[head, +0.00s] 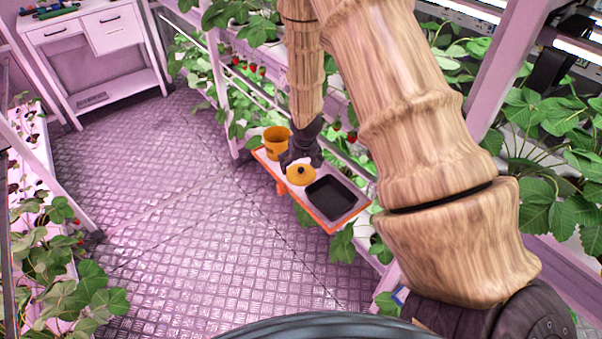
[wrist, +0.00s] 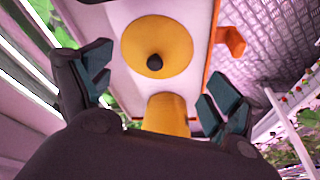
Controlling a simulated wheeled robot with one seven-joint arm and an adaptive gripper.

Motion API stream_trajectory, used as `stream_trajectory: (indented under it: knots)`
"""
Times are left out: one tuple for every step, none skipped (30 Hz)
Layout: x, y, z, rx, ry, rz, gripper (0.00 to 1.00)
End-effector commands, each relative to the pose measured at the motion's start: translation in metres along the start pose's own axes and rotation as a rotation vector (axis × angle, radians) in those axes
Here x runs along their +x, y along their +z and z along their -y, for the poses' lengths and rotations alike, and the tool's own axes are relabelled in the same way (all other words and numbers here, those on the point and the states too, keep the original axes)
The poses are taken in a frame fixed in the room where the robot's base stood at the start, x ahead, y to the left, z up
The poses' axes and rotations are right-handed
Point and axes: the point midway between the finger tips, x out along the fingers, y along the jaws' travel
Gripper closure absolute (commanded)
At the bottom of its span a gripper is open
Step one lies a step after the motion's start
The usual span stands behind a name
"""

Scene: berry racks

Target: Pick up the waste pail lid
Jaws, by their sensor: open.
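The waste pail lid (head: 301,175) is a yellow-orange disc with a dark round knob. It lies flat on a small orange-edged shelf (head: 328,225), between the yellow pail (head: 277,141) and a black tray. In the wrist view the lid (wrist: 157,47) is at the upper middle, knob showing, and the pail (wrist: 166,113) is below it, partly hidden by my gripper. My gripper (head: 297,160) is above the shelf between pail and lid. In the wrist view its fingers (wrist: 152,92) are spread wide with nothing between them; I cannot tell the exact height above the lid.
The black tray (head: 331,198) sits at the shelf's near end. An orange bracket (wrist: 231,41) sticks out from the shelf's side. Plant racks with strawberries (head: 252,69) stand behind the shelf. The metal floor (head: 190,220) to the left is clear.

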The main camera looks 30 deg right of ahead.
Motion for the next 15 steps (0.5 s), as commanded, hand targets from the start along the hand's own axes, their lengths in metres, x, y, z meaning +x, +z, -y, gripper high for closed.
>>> stream_trajectory:
  knots:
    - [0.002,0.0,-0.001,0.0,0.001,0.002,0.09]
    - [0.004,0.001,-0.002,0.0,0.002,0.002,0.09]
    - [0.008,0.001,-0.003,0.0,0.002,0.003,0.09]
    - [0.01,0.001,-0.003,0.0,0.002,0.003,0.09]
    - [0.013,0.0,-0.004,-0.001,0.001,0.002,0.09]
    - [0.016,0.0,-0.005,-0.001,0.001,0.002,0.09]
    - [0.019,0.0,-0.005,0.0,0.001,0.002,0.09]
    - [0.021,0.0,-0.006,0.0,0.001,0.002,0.09]
    - [0.025,0.001,-0.007,-0.001,0.001,0.003,0.09]
    - [0.028,0.001,-0.007,-0.001,0.002,0.003,0.09]
    - [0.031,0.0,-0.007,0.0,0.001,0.002,0.09]
    - [0.035,0.0,-0.007,0.0,0.001,0.002,0.09]
    - [0.037,0.0,-0.007,0.0,0.001,0.002,0.09]
    - [0.039,0.001,-0.007,0.0,0.001,0.002,0.09]
    - [0.042,0.0,-0.007,-0.001,0.001,0.001,0.09]
